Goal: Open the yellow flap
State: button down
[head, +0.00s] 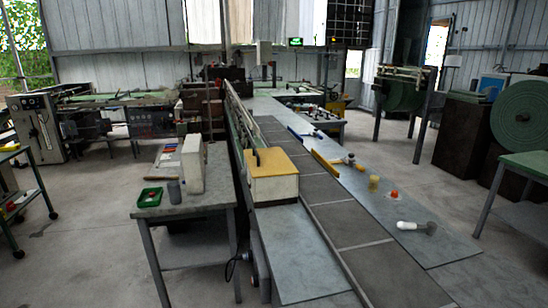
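A cream box (272,188) with a flat yellow-orange top (273,162) stands on the near part of the long machine line in the head view. The yellow top lies level over the box and looks closed; it is the likeliest yellow flap, though I cannot be sure. A narrow yellow bar (325,163) lies farther right along the line. My gripper is not in view, so I cannot see its position or what it holds.
A side table (195,203) left of the box holds a green tray (149,197), a grey cup and a white upright block (192,165). A white-handled tool (410,226) and small yellow and red items lie on the right-hand surface. Open floor (85,245) shows at left.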

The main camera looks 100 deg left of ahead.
aim_at(269, 162)
jog(key=u, duration=2.65)
